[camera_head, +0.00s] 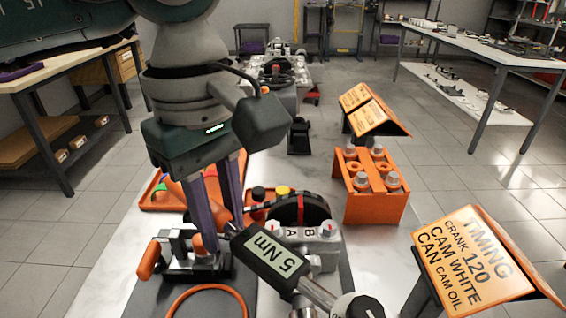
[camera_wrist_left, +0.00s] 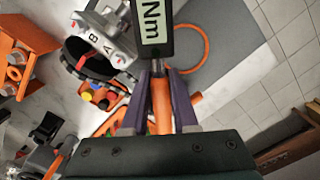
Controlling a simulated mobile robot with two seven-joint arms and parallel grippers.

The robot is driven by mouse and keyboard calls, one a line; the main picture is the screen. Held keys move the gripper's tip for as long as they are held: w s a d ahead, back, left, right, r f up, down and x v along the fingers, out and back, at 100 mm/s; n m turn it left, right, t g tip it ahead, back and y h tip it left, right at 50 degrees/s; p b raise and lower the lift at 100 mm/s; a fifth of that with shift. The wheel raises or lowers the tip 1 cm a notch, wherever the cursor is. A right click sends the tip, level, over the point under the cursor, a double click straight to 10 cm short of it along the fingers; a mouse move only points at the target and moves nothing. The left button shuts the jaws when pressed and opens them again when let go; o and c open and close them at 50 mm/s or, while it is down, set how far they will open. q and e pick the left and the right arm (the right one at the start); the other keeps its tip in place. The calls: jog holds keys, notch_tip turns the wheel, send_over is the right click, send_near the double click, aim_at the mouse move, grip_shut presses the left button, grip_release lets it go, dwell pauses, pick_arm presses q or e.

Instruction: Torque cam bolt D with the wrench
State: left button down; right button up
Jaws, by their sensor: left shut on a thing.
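My left gripper (camera_head: 218,215) is shut on the orange handle of the torque wrench (camera_head: 275,258). The wrench has a dark body with a display reading "5 Nm", and its round head points to the lower right. The wrist view also shows my left gripper (camera_wrist_left: 160,95) around the handle of the wrench (camera_wrist_left: 153,28). Behind the wrench is a silver block with caps marked A and B (camera_head: 318,238); it also shows in the wrist view (camera_wrist_left: 105,40). I see no cap or bolt marked D; the wrench covers part of this area. My right gripper is out of view.
An orange rack (camera_head: 375,208) holds several bolts. A sign (camera_head: 468,258) reads "TIMING, CRANK 120, CAM WHITE, CAN CAM OIL". An orange-handled clamp (camera_head: 180,262) stands left of the block. An orange tray (camera_head: 160,198) lies behind it, with a second sign (camera_head: 370,110) farther back.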

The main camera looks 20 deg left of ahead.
pick_arm(q)
jog(key=shift+w+d+b, duration=0.15)
jog(key=shift+w+b, duration=0.15)
jog(key=shift+b, duration=0.25)
jog(key=shift+w+d+m+b, duration=0.2)
jog(key=shift+w+m+b, duration=0.2)
jog(key=shift+m+b, duration=0.1)
jog(key=shift+w+d+m+b, duration=0.55)
jog(key=shift+w+m+b, duration=0.3)
jog(key=shift+b, duration=0.8)
dwell(2.0)
jog(key=shift+w+d+m+b, duration=0.6)
jog(key=shift+w+b, duration=0.1)
jog(key=shift+b, duration=0.55)
dwell(2.1)
